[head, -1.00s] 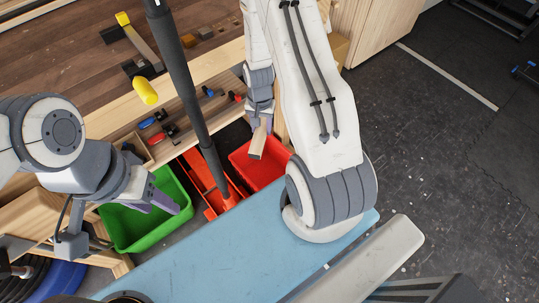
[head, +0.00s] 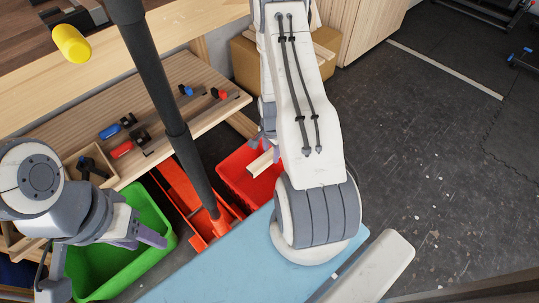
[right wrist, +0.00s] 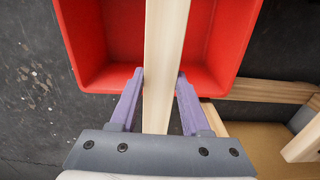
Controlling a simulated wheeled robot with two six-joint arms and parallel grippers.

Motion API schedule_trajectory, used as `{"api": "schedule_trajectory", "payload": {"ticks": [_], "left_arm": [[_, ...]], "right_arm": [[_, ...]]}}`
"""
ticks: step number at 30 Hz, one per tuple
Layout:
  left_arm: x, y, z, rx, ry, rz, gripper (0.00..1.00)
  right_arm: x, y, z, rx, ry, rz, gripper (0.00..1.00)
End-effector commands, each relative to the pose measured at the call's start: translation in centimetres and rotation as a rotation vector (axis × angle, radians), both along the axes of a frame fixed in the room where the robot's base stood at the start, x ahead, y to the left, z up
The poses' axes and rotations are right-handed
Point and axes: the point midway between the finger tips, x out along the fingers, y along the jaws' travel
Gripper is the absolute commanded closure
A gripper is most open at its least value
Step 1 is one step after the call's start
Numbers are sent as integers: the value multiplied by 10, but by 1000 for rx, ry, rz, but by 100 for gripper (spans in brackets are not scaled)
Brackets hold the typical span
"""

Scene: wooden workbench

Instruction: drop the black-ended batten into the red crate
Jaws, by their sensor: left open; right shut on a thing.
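A pale wooden batten (right wrist: 165,60) is held between the purple fingers of my right gripper (right wrist: 160,76) in the right wrist view. Its length runs out over the red crate (right wrist: 88,72). In the head view the batten (head: 262,162) shows as a short pale piece above the red crate (head: 232,178), and my right gripper (head: 264,142) is partly hidden by my arm. No black end is visible on the batten. My left gripper (head: 138,240) is open and empty over the green crate.
A green crate (head: 160,212) stands at the left, with an orange-red bin (head: 178,196) between it and the red crate. A wooden shelf (head: 160,82) with several small clamps or tools lies behind. A cardboard box (head: 255,58) stands at the back. Dark floor lies open at the right.

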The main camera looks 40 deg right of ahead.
Motion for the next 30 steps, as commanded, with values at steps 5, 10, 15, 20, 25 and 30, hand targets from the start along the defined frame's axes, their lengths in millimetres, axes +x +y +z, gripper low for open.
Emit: {"api": "schedule_trajectory", "payload": {"ticks": [5,10,15,20,25,30], "left_arm": [[0,0,-18,0,0,0,50],[0,0,-39,0,0,0,50],[0,0,-55,0,0,0,50],[0,0,-57,0,0,0,50],[0,0,-56,0,0,0,50],[0,0,-56,0,0,0,50]], "right_arm": [[1,1,-18,0,0,3,100],[1,1,-40,0,0,4,100],[1,1,-55,0,0,5,100],[1,1,-57,0,0,5,100],[1,1,-56,0,0,4,100],[1,1,-56,0,0,4,18]]}}
